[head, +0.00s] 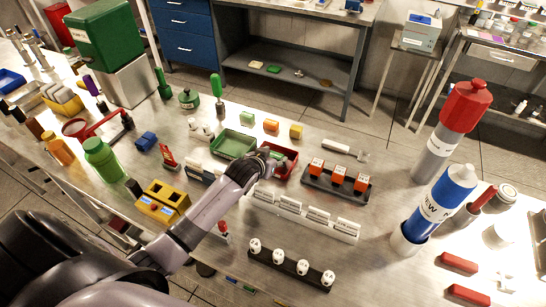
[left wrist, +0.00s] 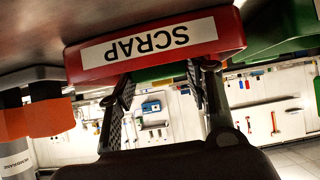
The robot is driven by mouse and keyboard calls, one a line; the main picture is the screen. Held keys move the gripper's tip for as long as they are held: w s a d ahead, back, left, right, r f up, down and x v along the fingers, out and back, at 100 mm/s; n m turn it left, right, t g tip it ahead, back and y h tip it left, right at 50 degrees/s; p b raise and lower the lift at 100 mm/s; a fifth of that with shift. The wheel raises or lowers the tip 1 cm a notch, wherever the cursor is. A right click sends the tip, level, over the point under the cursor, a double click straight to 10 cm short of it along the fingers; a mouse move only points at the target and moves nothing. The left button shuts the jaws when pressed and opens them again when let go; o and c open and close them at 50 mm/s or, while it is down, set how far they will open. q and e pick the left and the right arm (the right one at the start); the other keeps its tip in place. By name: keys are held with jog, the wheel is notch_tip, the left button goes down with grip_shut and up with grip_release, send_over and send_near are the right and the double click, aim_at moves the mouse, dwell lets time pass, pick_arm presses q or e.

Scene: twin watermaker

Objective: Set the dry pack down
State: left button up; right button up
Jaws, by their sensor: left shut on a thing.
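My left gripper (head: 266,156) is at the red tray (head: 290,163) in the middle of the bench. In the left wrist view the red tray's front (left wrist: 155,48) carries an upside-down label reading SCRAP. The gripper's two fingers (left wrist: 160,88) stand apart there, with a dark green piece (left wrist: 162,71) between their tips. I take this green piece to be the dry pack; most of it is hidden behind the tray's front. Whether it touches the tray floor cannot be told. My right gripper is not in view.
A green tray (head: 233,145) stands just left of the red one. A dark rack with orange-topped blocks (head: 338,180) is to the right, and a row of white labelled blocks (head: 305,215) is in front.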

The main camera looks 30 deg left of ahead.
pick_arm(q)
jog(key=o, duration=1.2)
jog(key=shift+f, duration=0.1)
jog(key=shift+o, duration=0.2)
jog(key=v, duration=1.2)
jog(key=shift+r+b, duration=0.2)
jog(key=shift+b, duration=0.15)
